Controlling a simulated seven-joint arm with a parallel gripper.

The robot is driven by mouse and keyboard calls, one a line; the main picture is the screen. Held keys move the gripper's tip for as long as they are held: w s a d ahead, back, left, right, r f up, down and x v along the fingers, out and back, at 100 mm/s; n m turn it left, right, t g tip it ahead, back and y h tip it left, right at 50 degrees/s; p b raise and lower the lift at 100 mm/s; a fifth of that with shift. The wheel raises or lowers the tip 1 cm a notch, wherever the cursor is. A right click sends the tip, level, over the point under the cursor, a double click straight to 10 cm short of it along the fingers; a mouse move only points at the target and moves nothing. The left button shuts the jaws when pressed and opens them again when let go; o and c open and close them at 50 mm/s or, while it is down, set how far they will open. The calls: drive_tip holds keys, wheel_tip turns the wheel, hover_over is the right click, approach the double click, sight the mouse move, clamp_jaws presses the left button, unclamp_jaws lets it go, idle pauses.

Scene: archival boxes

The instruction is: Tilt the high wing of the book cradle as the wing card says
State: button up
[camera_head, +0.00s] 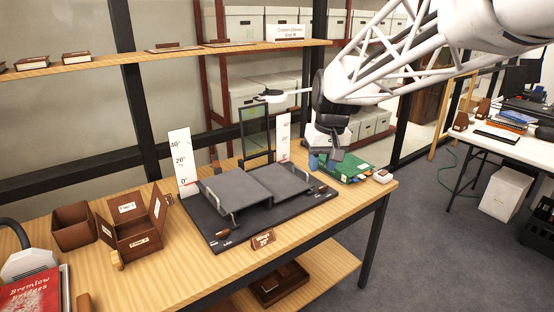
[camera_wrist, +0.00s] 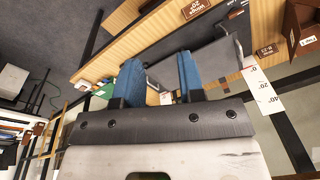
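The book cradle has a dark base (camera_head: 222,236) and two grey wings, the left wing (camera_head: 232,188) and the right wing (camera_head: 280,181). Both wings look shallow in slope; I cannot read their exact angles or tell which is higher. The wing card (camera_head: 263,239) at the front reads "Wings 20°"; it shows upside down in the wrist view (camera_wrist: 196,9). White angle scales stand at the left (camera_head: 183,162) and right (camera_head: 283,137) behind the cradle. My gripper (camera_head: 318,162) hangs beyond the right wing, apart from it. Its blue fingers (camera_wrist: 160,78) are spread with nothing between them.
Brown boxes (camera_head: 132,222) stand left on the table, with a red book (camera_head: 32,295) at the front left. A framed pane (camera_head: 255,131) and lamp (camera_head: 272,95) rise behind the cradle. A green board (camera_head: 345,168) and white item (camera_head: 383,176) lie right.

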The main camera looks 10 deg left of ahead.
drive_tip(key=w+a+f+n+g, duration=0.1)
drive_tip(key=w+a+f, duration=0.2)
drive_tip(key=w+a, duration=0.5)
drive_tip(key=w+a+f+n, duration=0.1)
drive_tip(key=w+a+f, duration=0.3)
drive_tip(key=a, duration=0.6)
drive_tip(key=w+a+f+n, duration=0.1)
drive_tip(key=w+a+f, duration=0.1)
drive_tip(key=a, duration=0.4)
drive_tip(key=w+a+f+n+g, duration=0.1)
drive_tip(key=w+a+f, duration=0.2)
drive_tip(key=a, duration=0.3)
drive_tip(key=w+a+f, duration=0.2)
drive_tip(key=a+f, duration=0.3)
drive_tip(key=a, duration=0.2)
drive_tip(key=shift+w+n, duration=0.3)
drive_tip(key=shift+n, duration=0.1)
drive_tip(key=shift+a+f, duration=0.1)
drive_tip(key=shift+f, duration=0.05)
drive_tip(key=shift+s+a+f, duration=0.15)
drive_tip(key=shift+s+f, duration=0.05)
drive_tip(key=shift+f, duration=1.05)
drive_tip(key=shift+s+a+f, duration=0.15)
drive_tip(key=shift+a+f, duration=0.05)
drive_tip(key=shift+f, duration=1)
drive_tip(key=shift+s+a+f, duration=0.15)
drive_tip(key=shift+s+f, duration=0.05)
drive_tip(key=shift+f, duration=1.05)
drive_tip(key=shift+c, duration=0.2)
clamp_jaws()
